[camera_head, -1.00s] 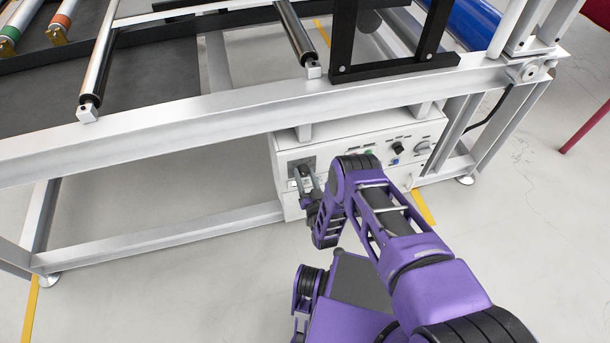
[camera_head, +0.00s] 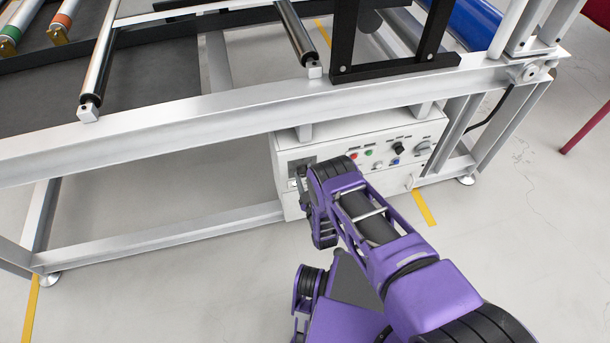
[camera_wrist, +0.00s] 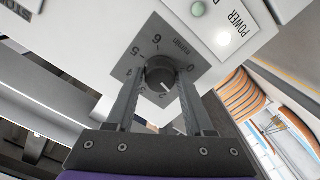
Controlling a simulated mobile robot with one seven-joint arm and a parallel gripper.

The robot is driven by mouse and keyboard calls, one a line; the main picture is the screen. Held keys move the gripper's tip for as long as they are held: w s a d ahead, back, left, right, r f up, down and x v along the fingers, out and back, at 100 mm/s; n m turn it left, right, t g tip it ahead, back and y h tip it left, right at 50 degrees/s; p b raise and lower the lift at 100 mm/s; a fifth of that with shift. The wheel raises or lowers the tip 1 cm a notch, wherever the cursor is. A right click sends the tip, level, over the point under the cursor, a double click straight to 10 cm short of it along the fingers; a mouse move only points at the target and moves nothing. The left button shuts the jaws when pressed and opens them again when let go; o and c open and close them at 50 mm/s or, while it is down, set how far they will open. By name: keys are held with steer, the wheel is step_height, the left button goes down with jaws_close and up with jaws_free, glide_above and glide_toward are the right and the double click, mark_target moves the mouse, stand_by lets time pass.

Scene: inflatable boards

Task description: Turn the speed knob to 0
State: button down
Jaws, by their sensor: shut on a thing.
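The speed knob (camera_wrist: 160,73) is a round black knob on a grey dial plate (camera_wrist: 150,45) with numbers running from 0 to 6. In the wrist view its white pointer line sits close to the 2, well away from the 0. My gripper (camera_wrist: 160,84) has one finger on each side of the knob and is shut on it. Part of the dial near the 1 is hidden by a finger. In the head view my gripper (camera_head: 303,176) is at the left end of the white control box (camera_head: 287,145), and the knob is mostly hidden there.
The metal frame beam (camera_head: 200,115) passes above the box. Open floor lies in front.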

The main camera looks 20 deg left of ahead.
steer(key=n, duration=1.1)
steer(key=shift+w+a, duration=0.1)
stand_by(0.4)
steer(key=shift+c, duration=1.4)
jaws_free()
steer(key=shift+s, duration=0.2)
